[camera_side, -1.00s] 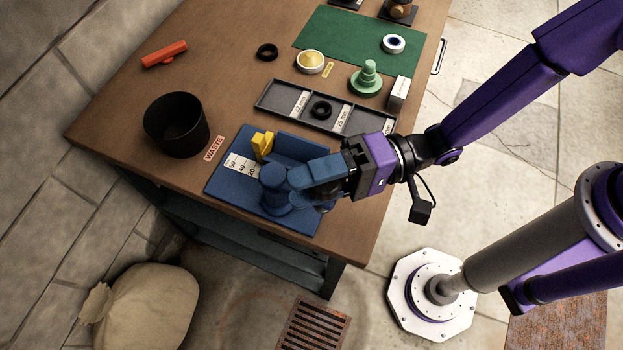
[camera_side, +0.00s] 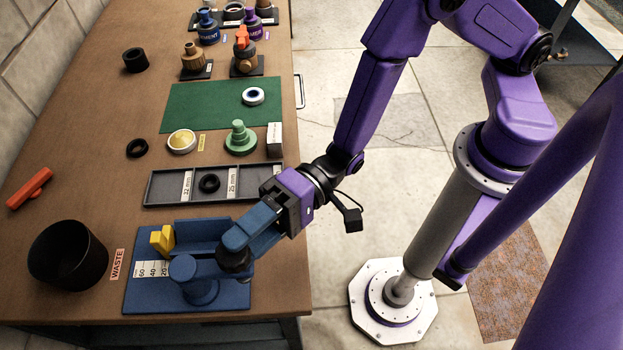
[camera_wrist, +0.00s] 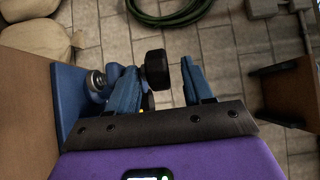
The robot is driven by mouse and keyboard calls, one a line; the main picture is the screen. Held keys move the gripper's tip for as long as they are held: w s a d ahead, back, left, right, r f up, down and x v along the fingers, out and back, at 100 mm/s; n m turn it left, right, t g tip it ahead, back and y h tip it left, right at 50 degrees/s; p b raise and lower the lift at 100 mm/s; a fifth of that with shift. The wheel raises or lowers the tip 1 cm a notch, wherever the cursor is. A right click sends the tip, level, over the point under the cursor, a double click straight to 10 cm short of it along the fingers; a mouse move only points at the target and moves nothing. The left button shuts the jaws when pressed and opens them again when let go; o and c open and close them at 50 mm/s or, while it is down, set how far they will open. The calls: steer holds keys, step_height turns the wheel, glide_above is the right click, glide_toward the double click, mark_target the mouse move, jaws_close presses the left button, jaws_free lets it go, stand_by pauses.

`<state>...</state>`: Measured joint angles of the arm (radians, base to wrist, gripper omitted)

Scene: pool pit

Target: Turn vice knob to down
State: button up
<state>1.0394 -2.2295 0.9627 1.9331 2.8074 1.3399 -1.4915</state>
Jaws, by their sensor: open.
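The blue vice (camera_side: 203,286) stands on a blue base plate at the table's front edge, with a yellow block (camera_side: 162,238) and a white scale marked 60, 40, 20. Its dark round knob (camera_side: 235,261) is partly hidden by my gripper (camera_side: 239,252) in the side view. In the wrist view the black knob (camera_wrist: 155,69) shows between the two blue fingers of my gripper (camera_wrist: 159,72), closer to the left finger. The fingers are apart, with a clear gap on the right side. I cannot tell whether the left finger touches the knob.
A black waste bin (camera_side: 68,256) stands left of the vice. A red-orange tool (camera_side: 30,188) lies at far left.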

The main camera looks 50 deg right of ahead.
steer(key=d, duration=1.3)
steer(key=shift+s, duration=0.35)
steer(key=o, duration=0.4)
steer(key=m+g+h, duration=0.5)
steer(key=m+g, duration=0.4)
steer(key=g, duration=0.4)
glide_toward(231, 268)
steer(key=x, duration=0.9)
steer(key=shift+s+a, duration=0.25)
steer(key=shift+a, duration=0.05)
steer(key=c, duration=1)
